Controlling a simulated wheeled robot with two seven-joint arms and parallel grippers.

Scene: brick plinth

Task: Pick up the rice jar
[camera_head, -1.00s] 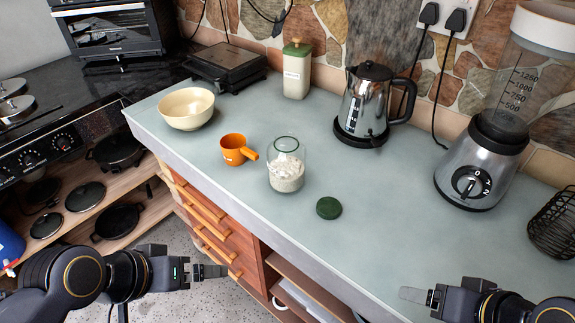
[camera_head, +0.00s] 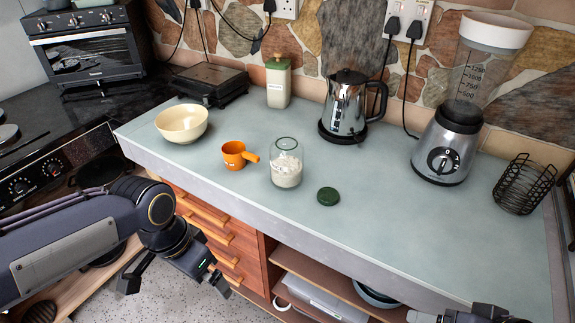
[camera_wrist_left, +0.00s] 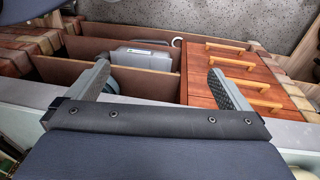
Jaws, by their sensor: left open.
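A glass jar (camera_head: 287,163) with white grain-like contents stands upright and uncovered on the counter, right of the orange cup. A dark green round lid (camera_head: 328,196) lies flat to its right. A tall pale canister (camera_head: 278,86) with a green lid and a label stands at the back by the wall; its label is too small to read. My left gripper (camera_head: 203,275) is open and empty in front of the drawers, below the counter edge and apart from the jar. It also shows in the left wrist view (camera_wrist_left: 162,88). My right gripper (camera_head: 465,314) is mostly cut off at the bottom edge.
An orange handled cup (camera_head: 236,155) and a cream bowl (camera_head: 182,123) stand left of the jar. A kettle (camera_head: 347,104), a blender (camera_head: 449,140) and a black wire basket (camera_head: 523,184) stand to the right. The counter's right front is clear.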

